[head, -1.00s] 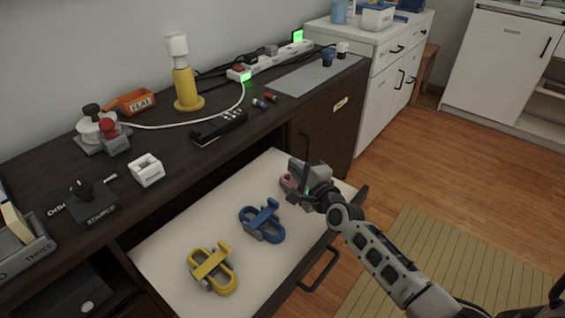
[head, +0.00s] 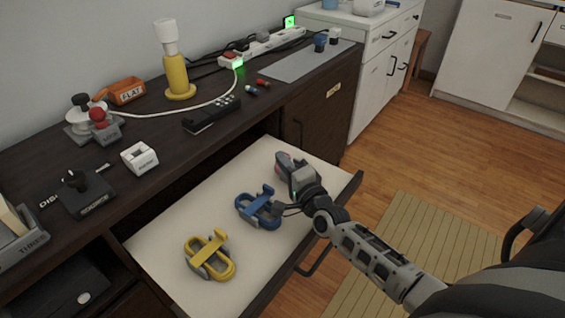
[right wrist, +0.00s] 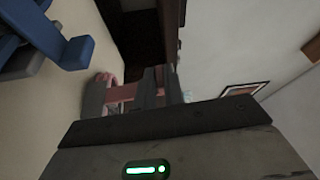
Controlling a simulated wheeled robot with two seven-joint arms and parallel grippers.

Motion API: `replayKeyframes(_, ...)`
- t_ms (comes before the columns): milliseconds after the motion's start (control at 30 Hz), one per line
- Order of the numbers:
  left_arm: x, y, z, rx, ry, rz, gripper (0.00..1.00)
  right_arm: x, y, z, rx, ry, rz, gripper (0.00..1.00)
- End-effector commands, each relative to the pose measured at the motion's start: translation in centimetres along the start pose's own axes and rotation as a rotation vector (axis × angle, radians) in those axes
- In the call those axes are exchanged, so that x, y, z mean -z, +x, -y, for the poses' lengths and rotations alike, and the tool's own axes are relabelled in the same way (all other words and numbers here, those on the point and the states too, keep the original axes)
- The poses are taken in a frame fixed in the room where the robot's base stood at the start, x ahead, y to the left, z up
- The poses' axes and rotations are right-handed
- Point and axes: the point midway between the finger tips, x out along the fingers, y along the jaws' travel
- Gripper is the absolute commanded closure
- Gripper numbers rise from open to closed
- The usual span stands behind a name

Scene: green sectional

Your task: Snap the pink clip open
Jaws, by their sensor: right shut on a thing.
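The pink clip (head: 282,159) lies in the open drawer toward its far right end, mostly hidden behind my right gripper (head: 288,170). In the right wrist view, part of the pink clip (right wrist: 104,82) shows between and beside the dark fingers (right wrist: 150,88). My right gripper is shut on the pink clip, low over the drawer floor. Whether the clip's lever is up or down is hidden. My left gripper is not in view.
A blue clip (head: 258,207) and a yellow clip (head: 209,254) lie in the same drawer (head: 160,245), to the left. The blue clip is close to my right wrist. The dark desktop (head: 150,183) above holds a yellow lamp (head: 180,83) and several small devices.

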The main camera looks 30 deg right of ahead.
Motion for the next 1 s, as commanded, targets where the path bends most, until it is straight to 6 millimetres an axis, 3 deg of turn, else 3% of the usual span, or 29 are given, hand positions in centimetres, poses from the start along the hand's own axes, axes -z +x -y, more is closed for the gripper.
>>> replayKeyframes(133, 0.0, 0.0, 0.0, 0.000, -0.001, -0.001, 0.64, 0.1, 0.1, 0.1, 0.003, -0.001, -0.002, 1.00)
replayKeyframes(167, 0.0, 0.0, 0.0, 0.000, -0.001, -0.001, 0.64, 0.1, 0.1, 0.1, 0.002, -0.001, -0.002, 0.81)
replayKeyframes(200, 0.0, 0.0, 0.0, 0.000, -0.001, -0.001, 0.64, 0.1, 0.1, 0.1, 0.002, -0.001, -0.002, 0.70)
replayKeyframes(233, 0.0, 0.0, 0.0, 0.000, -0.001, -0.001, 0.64, 0.1, 0.1, 0.1, 0.002, -0.001, -0.002, 0.67)
replayKeyframes(633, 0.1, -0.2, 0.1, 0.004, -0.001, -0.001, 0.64, 0.0, -0.8, 0.0, -0.002, 0.000, 0.000, 0.67)
replayKeyframes(767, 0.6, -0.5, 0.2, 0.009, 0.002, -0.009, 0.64, 0.0, -3.0, 0.1, -0.003, -0.001, 0.001, 0.67)
replayKeyframes(1000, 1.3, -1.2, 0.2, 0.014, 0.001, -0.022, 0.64, 0.1, -9.0, 0.0, -0.005, -0.002, 0.001, 0.67)
